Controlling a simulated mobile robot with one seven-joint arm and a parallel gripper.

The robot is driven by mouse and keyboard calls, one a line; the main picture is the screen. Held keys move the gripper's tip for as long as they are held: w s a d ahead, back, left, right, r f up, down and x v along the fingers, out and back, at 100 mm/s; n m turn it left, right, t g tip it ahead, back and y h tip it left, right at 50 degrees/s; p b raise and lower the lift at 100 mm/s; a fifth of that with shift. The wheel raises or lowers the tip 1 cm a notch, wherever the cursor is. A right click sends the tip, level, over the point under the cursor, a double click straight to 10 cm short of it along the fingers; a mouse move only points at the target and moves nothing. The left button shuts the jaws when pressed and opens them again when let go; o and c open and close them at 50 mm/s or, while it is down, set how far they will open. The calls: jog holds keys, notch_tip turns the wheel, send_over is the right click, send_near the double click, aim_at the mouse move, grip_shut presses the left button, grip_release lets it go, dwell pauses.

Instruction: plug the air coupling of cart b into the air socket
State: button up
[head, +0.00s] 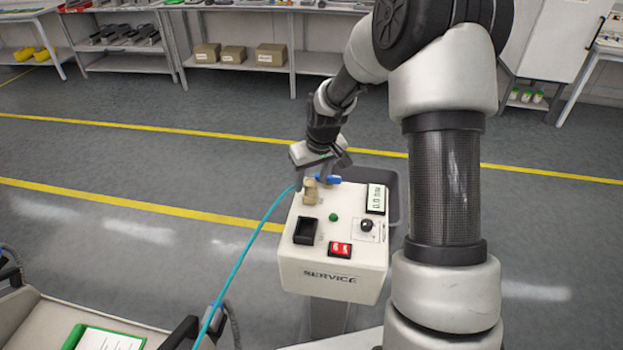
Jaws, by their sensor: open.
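My gripper (325,168) is over the back edge of the white service box (332,279), its jaws open. A blue part (327,180) sits right under the fingers. It may be the air coupling, but my gripper partly covers it. A beige fitting (310,191) stands upright on the box's back left corner, just in front of the blue part. A teal hose (247,248) runs from the cart (35,325) at lower left up to that corner. Its end is hidden behind the beige fitting. I cannot tell which part is the air socket, or whether the coupling is seated in it.
The box top carries a black recess (305,231), a green button (333,217), a red switch (340,249), a knob (367,225) and a small display (376,198). A grey bin (392,190) stands behind.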

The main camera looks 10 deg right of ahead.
jog(key=s+r+t+h+p, duration=0.1)
jog(key=s+r+p, duration=0.2)
jog(key=s+r, duration=0.75)
jog(key=s+r+p, duration=0.3)
jog(key=r+p, duration=0.1)
jog(key=r, duration=1.4)
jog(key=s+r+m+t+p, duration=0.1)
jog(key=s+r+p, duration=0.2)
jog(key=s, duration=0.5)
jog(key=s+r+m+p, duration=0.2)
jog(key=s+r, duration=0.3)
jog(key=s, duration=0.4)
jog(key=shift+r+t+p, duration=0.2)
jog(key=shift+t+p, duration=0.2)
jog(key=shift+p, duration=0.05)
